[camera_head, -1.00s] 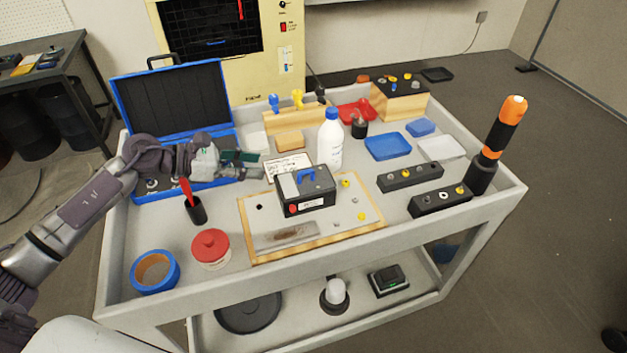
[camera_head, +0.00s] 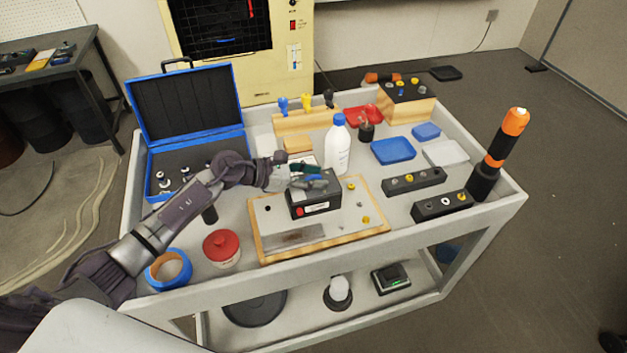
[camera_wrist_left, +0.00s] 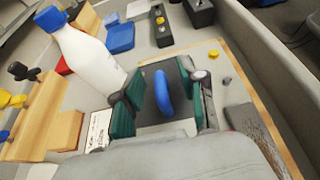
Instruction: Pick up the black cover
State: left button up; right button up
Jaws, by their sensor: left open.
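The black cover (camera_head: 318,203) is a dark box on a wooden board (camera_head: 376,208), with a red spot and a label on its front. Its blue handle (camera_wrist_left: 163,93) stands up in the left wrist view, where part of the cover's dark top (camera_wrist_left: 172,128) shows. My left gripper (camera_head: 309,178) is just over the cover, hiding most of the handle in the head view. It is open, with its green-padded fingers (camera_wrist_left: 160,88) on either side of the handle; I cannot tell whether they touch the cover. My right gripper is not in view.
A white bottle (camera_head: 338,150) with a blue cap stands close behind the cover. An open blue case (camera_head: 190,105) is at the left of the cart. Black blocks (camera_head: 414,181) lie to the right.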

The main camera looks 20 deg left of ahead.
pick_arm(q)
grip_shut()
dwell(0.4)
